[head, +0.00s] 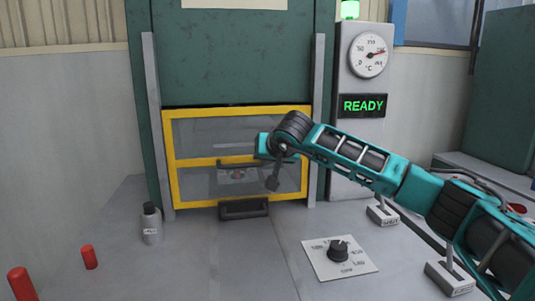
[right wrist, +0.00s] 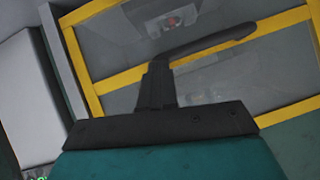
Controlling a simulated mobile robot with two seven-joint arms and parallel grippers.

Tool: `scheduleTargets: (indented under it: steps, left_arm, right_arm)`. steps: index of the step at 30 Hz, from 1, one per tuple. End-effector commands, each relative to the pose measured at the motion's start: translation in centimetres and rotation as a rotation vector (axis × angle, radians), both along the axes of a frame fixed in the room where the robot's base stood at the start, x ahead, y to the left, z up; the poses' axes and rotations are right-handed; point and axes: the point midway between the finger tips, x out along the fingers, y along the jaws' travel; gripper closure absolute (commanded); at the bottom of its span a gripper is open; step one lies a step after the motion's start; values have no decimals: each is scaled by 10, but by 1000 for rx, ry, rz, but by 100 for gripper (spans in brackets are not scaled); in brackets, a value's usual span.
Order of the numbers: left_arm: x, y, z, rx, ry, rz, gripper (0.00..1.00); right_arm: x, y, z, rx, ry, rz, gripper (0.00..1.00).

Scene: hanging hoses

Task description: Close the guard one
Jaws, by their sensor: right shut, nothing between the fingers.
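The guard (head: 180,161) is a clear panel in a yellow frame with a yellow middle bar, standing between two grey side rails on a green machine. It looks low, with its lower edge near the bench; whether it is fully down I cannot tell. A black handle (head: 243,208) is at its lower edge. My right gripper (head: 272,183) points downward in front of the guard's right half, above and right of the handle. My left gripper is not in view.
A grey bottle (head: 151,225) and red posts (head: 89,257) stand at the left. A knob plate (head: 338,257) and levers (head: 382,213) are at the right. A dial (head: 369,55) and a green READY sign (head: 363,106) are on a grey column. The bench before the handle is clear.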

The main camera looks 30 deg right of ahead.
Motion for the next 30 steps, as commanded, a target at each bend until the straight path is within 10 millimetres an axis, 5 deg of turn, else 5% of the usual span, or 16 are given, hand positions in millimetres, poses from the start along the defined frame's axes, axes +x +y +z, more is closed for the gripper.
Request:
scheduleTargets:
  steps: [14, 23, 30]
  left_arm:
    - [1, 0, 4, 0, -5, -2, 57]
    - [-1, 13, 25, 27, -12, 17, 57]
    - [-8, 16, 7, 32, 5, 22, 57]
  right_arm:
    - [0, -1, 2, -1, -1, -3, 100]
    - [-5, -4, 47, -2, -3, -2, 100]
    - [-44, 2, 66, -2, -6, 2, 100]
